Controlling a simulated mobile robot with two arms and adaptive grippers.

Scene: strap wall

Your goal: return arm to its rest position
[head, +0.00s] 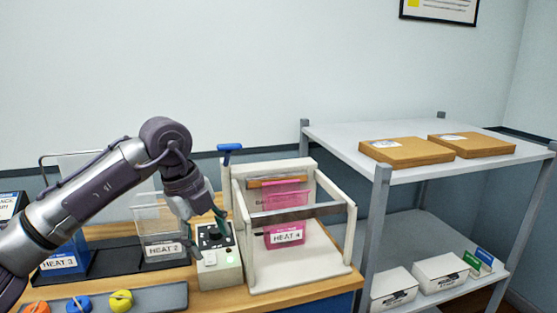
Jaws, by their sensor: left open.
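My left arm comes in from the left, bent at the elbow. My left gripper (207,221) points down, open, with its fingers over or just in front of a small control box (221,268) with buttons. I cannot tell whether the fingers touch the box. Nothing shows between the fingers. My right gripper is not in the head view.
Right of the gripper stands a white frame (351,235) holding a pink "HEAT 4" pouch (285,235). "HEAT 2" (163,250) and "HEAT 3" (60,263) holders stand left. A grey shelf (330,133) with cardboard boxes stands right.

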